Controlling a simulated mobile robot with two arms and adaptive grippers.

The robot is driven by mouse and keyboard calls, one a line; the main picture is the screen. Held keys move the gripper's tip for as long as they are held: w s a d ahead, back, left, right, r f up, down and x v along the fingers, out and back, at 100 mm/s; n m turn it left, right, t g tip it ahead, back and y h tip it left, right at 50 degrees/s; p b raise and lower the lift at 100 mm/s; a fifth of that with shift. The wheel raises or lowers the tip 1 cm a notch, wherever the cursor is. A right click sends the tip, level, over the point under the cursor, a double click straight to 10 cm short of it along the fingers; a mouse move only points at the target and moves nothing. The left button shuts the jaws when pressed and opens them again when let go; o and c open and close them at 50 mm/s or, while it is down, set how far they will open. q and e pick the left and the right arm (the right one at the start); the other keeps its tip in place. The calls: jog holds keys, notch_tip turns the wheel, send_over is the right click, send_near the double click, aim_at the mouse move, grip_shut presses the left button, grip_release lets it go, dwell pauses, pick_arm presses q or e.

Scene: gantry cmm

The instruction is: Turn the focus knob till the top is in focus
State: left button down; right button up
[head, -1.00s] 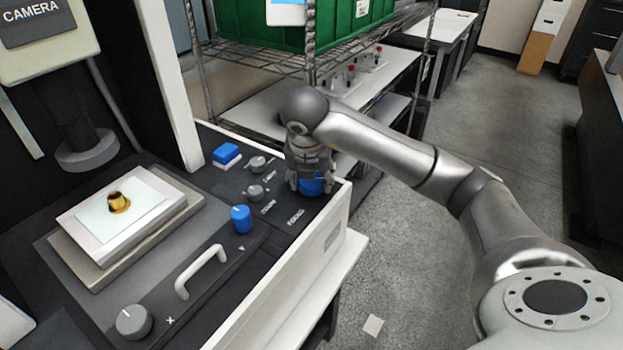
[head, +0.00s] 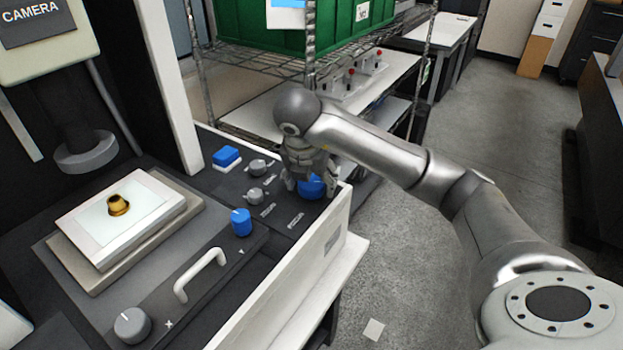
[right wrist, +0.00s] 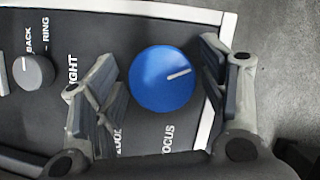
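The focus knob (right wrist: 163,80) is a large blue dial with a white pointer line, set on the dark panel beside the label FOCUS. In the right wrist view its pointer aims right and slightly up. My right gripper (head: 308,178) is open, its fingers on either side of the knob; a gap shows on the left, and the right finger is close to the rim, contact unclear. The knob also shows partly behind the gripper in the head view (head: 313,187). A small brass part (head: 118,205) stands on the light stage plate (head: 150,195). My left gripper is out of view.
A wire rack (head: 270,60) stands behind. Floor is clear at right.

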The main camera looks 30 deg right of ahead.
dwell(0.3)
jog(key=shift+v, duration=0.8)
jog(key=v, duration=1)
jog(key=shift+r, duration=0.15)
